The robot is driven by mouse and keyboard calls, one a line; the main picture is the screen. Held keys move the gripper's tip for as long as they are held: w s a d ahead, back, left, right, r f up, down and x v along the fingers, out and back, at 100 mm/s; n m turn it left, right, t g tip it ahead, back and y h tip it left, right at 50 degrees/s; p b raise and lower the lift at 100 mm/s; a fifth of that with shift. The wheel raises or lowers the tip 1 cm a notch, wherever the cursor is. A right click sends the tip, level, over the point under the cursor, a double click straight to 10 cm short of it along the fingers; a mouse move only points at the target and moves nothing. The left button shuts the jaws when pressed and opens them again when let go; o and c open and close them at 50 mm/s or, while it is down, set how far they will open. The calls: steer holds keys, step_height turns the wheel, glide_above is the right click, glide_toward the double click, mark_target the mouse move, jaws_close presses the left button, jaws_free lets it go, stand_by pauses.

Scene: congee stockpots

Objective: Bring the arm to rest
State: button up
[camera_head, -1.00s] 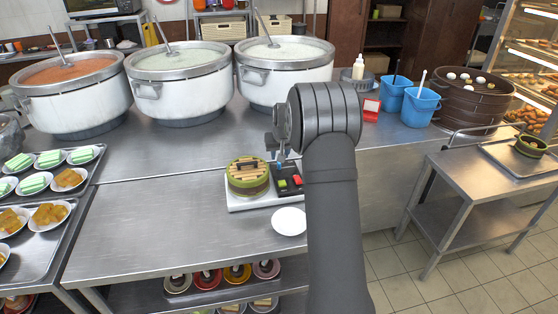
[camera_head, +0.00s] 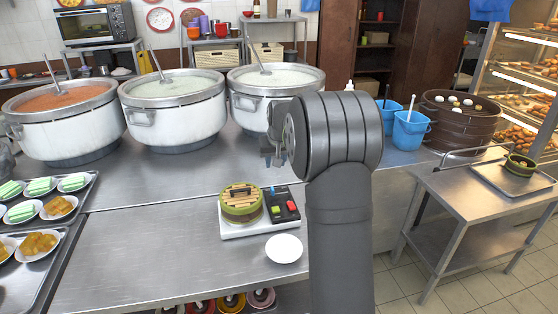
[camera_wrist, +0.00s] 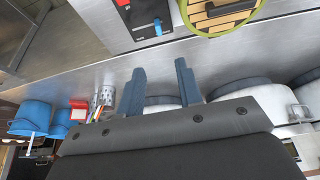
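My gripper (camera_head: 274,150) is raised above the steel counter, in front of the rightmost stockpot. In the wrist view, its two blue-grey fingers (camera_wrist: 160,92) stand apart with nothing between them. My arm hides part of the counter and what stands behind it. The steamer also shows at the top of the wrist view (camera_wrist: 215,14).
Three large stockpots (camera_head: 172,115) line the back of the counter. A white plate (camera_head: 284,249) lies in front of the panel. Blue buckets (camera_head: 410,130) and a brown basket (camera_head: 459,122) stand to the right. Trays of dishes (camera_head: 35,228) are at the left. The counter's middle (camera_head: 140,235) is clear.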

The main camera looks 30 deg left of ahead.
mark_target(273, 188)
steer(key=shift+f, duration=0.1)
steer(key=x, duration=1.7)
steer(key=shift+w+f, duration=0.1)
steer(key=shift+w, duration=0.05)
steer(key=shift+w+d, duration=0.1)
steer(key=shift+o, duration=0.5)
